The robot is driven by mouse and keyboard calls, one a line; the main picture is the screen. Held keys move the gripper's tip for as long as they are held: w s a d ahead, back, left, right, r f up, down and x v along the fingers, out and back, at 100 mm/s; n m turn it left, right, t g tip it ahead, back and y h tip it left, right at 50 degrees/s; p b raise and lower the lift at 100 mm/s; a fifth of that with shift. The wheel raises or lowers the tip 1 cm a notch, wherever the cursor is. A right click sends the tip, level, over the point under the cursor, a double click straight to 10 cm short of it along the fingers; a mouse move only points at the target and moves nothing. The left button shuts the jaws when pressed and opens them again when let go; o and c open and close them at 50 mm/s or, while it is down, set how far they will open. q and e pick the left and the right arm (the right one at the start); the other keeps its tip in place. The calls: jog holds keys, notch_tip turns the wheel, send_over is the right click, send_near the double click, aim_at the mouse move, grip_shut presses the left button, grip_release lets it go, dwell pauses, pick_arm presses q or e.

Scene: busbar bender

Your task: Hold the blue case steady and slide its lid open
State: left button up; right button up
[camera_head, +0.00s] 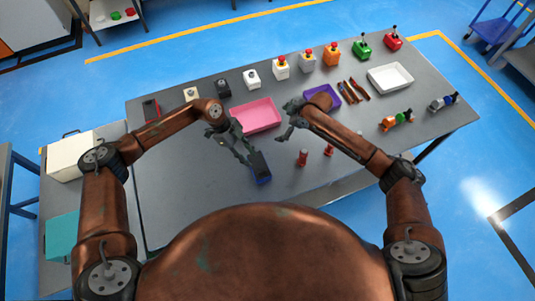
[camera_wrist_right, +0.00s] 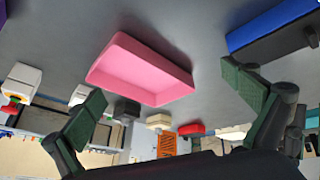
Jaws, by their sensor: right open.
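The blue case (camera_head: 264,180), blue at its sides with a dark top, lies on the grey table near its front edge, in the middle of the head view. Its blue side and a dark end show at the upper right of the right wrist view (camera_wrist_right: 272,24). My left gripper (camera_head: 244,155) is at the case's upper left edge; its finger opening and any contact are unclear. My right gripper (camera_head: 289,121) is open and empty, above the table beyond and right of the case. Its two green pads stand wide apart in the right wrist view (camera_wrist_right: 165,100).
A pink tray (camera_head: 256,116) lies behind the case, and a purple tray (camera_head: 322,92) is partly behind my right arm. Two small red objects, one a red cylinder (camera_head: 303,158), stand right of the case. Several button boxes line the back edge. The table (camera_head: 190,190) is clear left of the case.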

jog(key=s+a+n+g, duration=0.3)
jog(key=s+a+n, duration=0.15)
jog(key=s, duration=0.25)
jog(key=n+g+h, duration=0.1)
jog(key=n+g, duration=0.1)
send_over(261, 164)
jog(key=d, duration=0.3)
notch_tip(261, 164, down, 2)
jog(key=f, duration=0.1)
jog(key=shift+w+a+x, duration=0.1)
jog(key=shift+w+x, duration=0.1)
jog(key=shift+x, duration=1.6)
jog(key=shift+w+a+x, duration=0.1)
jog(key=shift+w+x, duration=0.05)
jog(key=shift+x, duration=1.65)
jog(key=shift+c, duration=0.7)
jog(key=shift+r, duration=0.1)
jog(key=c, duration=0.8)
jog(key=o, duration=0.9)
jog(key=shift+o, duration=0.2)
jog(key=v, duration=1.2)
jog(key=shift+w, duration=0.15)
